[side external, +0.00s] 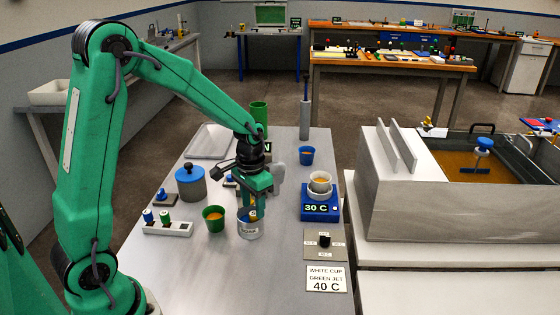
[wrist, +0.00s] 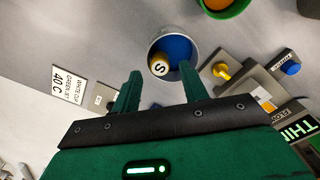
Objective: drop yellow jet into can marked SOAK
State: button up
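The yellow jet (wrist: 158,68), with a pale end marked S, shows in the wrist view at the can's near edge, between my fingertips with gaps on both sides. I cannot tell whether it rests in the can or hangs just above it. The metal can (side external: 249,230) stands upright below my gripper (side external: 255,200), with a small label facing the side camera that I cannot read surely. In the wrist view the can (wrist: 151,46) has blue inside. My gripper's fingers (wrist: 159,70) are apart there, touching nothing I can see.
A green cup (side external: 214,224) with orange contents stands just left of the can. A white rack (side external: 167,229) with jets is further left. Right are a blue 30 C unit (side external: 320,208) holding a pale cup, and a 40 C card (side external: 326,279). A yellow-knobbed piece (wrist: 221,70) is near the can.

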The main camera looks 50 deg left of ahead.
dwell(0.3)
notch_tip(320, 180, up, 8)
dwell(0.7)
dwell(0.4)
jog(key=s+d+r+t, duration=0.2)
jog(key=s+r, duration=0.2)
jog(key=s, duration=0.4)
jog(key=s+d+r+t, duration=0.3)
jog(key=s+r, duration=0.1)
jog(key=s, duration=0.4)
jog(key=shift+d+r+t, duration=0.3)
jog(key=shift+r, duration=0.1)
dwell(1.2)
